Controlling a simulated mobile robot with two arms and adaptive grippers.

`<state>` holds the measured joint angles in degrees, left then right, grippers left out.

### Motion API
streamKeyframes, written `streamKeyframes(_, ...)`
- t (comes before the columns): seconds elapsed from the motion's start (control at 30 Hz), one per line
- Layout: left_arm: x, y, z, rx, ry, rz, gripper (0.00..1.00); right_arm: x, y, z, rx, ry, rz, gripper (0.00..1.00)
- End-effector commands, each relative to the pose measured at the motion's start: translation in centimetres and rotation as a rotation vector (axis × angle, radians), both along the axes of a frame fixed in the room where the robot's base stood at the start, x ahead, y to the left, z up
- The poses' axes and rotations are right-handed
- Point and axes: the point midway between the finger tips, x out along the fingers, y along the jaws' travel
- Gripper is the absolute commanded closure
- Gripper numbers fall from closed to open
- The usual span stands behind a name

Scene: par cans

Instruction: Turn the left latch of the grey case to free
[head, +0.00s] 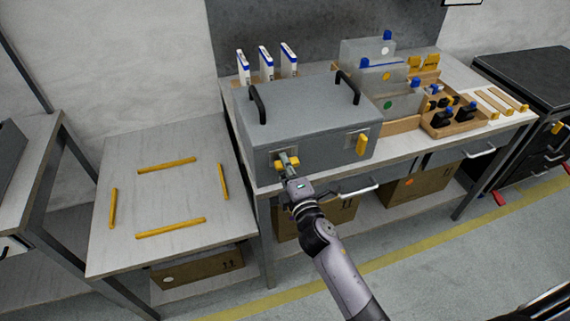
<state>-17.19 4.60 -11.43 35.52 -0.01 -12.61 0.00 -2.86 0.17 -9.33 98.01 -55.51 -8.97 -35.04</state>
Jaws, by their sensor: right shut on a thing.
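The grey case (310,112) sits on the workbench, with two black handles on its lid, which is down. Its left latch (293,162) is yellow and sits low on the front face. My right gripper (286,165) is at this latch and shut on it, and its fingers hide part of it. The latch appears turned sideways, though its exact angle is hard to tell behind the fingers. The right latch (362,145) is yellow and stands nearly upright on the front face. My left gripper is not in view.
White boxes (289,60) stand behind the case. Grey containers (384,84) and a wooden tray (450,120) of small bottles stand to its right. A lower table (165,200) with yellow strips lies at left, its middle clear. A drawer handle (357,189) sticks out below the bench top.

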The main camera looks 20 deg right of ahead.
Motion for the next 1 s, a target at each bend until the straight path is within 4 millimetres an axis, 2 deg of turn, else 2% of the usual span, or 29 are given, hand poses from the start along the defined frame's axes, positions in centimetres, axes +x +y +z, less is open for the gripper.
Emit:
streamKeyframes(0.5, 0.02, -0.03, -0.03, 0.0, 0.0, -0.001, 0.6, -0.02, 0.05, -0.08, -0.02, 0.0, 0.001, 1.0)
streamKeyframes(0.53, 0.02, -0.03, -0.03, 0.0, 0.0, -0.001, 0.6, -0.02, 0.05, -0.08, -0.02, 0.0, 0.001, 0.86)
streamKeyframes(0.7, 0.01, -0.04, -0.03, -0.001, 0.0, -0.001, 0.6, -0.01, 0.04, -0.07, -0.019, 0.0, 0.001, 0.75)
streamKeyframes(0.83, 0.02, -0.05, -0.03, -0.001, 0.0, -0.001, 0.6, -0.01, 0.03, -0.05, -0.018, 0.0, 0.001, 0.67)
streamKeyframes(1.0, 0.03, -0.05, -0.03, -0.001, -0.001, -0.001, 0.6, 0.0, 0.02, -0.04, -0.017, -0.001, 0.0, 0.67)
